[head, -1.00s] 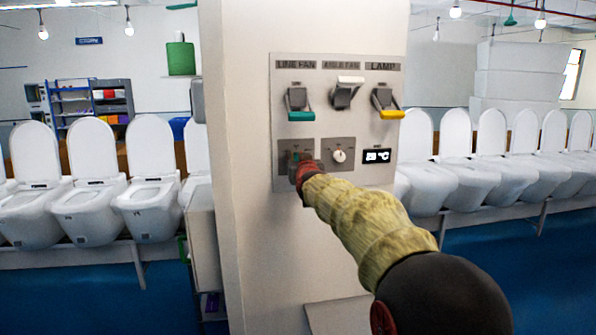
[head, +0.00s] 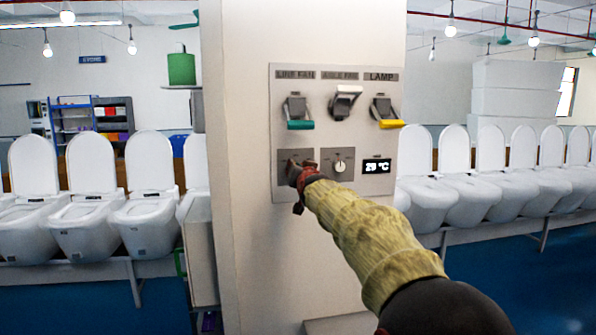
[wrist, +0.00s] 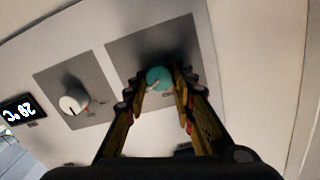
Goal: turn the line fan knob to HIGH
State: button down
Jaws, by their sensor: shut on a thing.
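The line fan knob (wrist: 159,76) is round and teal with a pale pointer mark, set on a grey square plate below the LINE FAN label (head: 295,74). In the head view my gripper (head: 300,172) covers it. In the wrist view my gripper (wrist: 161,82) has its two fingers on either side of the knob, shut on it. The setting marks around the knob are too small to read.
A white knob (head: 340,167) sits close to the right, beside a temperature display (head: 377,167). Above are the teal-handled (head: 300,124), white-handled (head: 348,90) and yellow-handled (head: 391,124) switches. The panel is on a pale pillar (head: 238,200), with rows of toilets (head: 150,200) behind.

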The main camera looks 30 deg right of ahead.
jog(key=c, duration=1.5)
grip_release()
jog(key=shift+c, duration=0.2)
jog(key=shift+o, duration=0.3)
jog(key=v, duration=1.1)
jog(key=shift+s, duration=0.45)
jog(key=shift+a, duration=0.1)
